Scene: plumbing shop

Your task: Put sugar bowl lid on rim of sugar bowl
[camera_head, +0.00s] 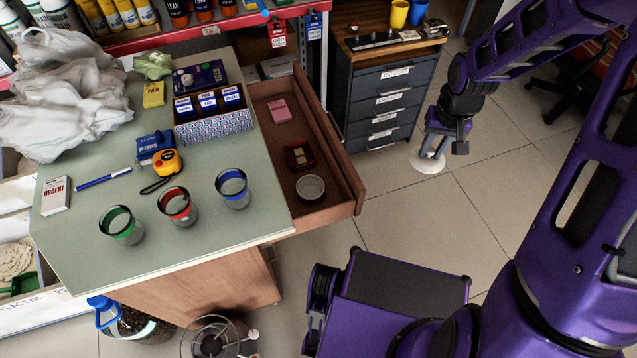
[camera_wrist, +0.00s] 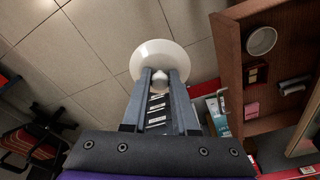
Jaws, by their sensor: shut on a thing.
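The white round sugar bowl lid (camera_head: 426,163) hangs below my gripper (camera_head: 434,148), over the floor to the right of the open drawer. In the wrist view my gripper (camera_wrist: 161,76) is shut on the knob of the lid (camera_wrist: 152,52), with the disc showing beyond the fingertips. A round whitish bowl, apparently the sugar bowl (camera_head: 310,187), stands uncovered near the front end of the drawer. It also shows in the wrist view (camera_wrist: 262,41) at the upper right. The lid is well apart from the bowl.
The open wooden drawer (camera_head: 359,196) also holds a dark red item (camera_head: 299,155) and a pink block (camera_head: 279,110). A counter (camera_head: 80,235) with several glasses lies left. A drawer cabinet (camera_head: 389,97) stands behind. Tiled floor (camera_head: 400,215) is clear around the lid.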

